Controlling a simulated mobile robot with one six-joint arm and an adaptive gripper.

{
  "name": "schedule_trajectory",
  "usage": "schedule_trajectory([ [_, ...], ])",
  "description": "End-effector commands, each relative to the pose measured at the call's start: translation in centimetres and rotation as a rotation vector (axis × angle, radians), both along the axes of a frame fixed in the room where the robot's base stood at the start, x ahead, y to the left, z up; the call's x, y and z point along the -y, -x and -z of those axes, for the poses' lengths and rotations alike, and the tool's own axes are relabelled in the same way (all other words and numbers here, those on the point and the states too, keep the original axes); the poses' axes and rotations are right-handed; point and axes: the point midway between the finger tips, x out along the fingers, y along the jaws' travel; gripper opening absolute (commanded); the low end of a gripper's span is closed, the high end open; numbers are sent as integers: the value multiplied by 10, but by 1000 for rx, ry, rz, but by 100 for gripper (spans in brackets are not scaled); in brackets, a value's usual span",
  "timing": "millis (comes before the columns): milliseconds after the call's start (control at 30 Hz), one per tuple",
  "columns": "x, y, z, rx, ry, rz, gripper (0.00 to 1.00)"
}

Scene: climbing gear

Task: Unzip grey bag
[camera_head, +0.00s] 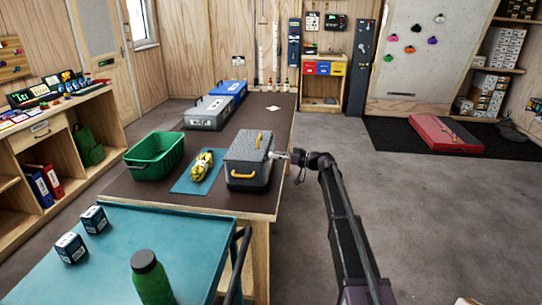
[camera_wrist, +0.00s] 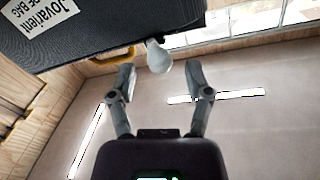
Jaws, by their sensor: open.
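The grey bag (camera_head: 247,160) is a boxy case with yellow handles on the long brown table, near its right edge. In the wrist view the bag (camera_wrist: 95,28) fills the upper left, with a white label on its side. A pale rounded tab (camera_wrist: 160,56), which looks like the zip pull, sticks out from the bag's edge. My gripper (camera_wrist: 160,77) is open, its fingertips either side of the tab's line, with the tab just beyond or between them; contact cannot be told. In the head view my gripper (camera_head: 297,155) is at the bag's right side. The bag looks closed.
A yellow rope bundle (camera_head: 202,166) lies on a blue mat (camera_head: 183,185) left of the bag. A green crate (camera_head: 153,171) stands farther left. Grey and blue cases (camera_head: 208,113) sit at the table's far end.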

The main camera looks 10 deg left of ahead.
Motion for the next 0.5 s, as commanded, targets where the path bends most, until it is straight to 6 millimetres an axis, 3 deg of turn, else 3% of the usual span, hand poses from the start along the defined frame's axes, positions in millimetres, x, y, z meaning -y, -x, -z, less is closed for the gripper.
schedule_trajectory([
  [200,-20,-4,0,0,0,0,65],
  [500,-25,-5,0,0,0,0,65],
])
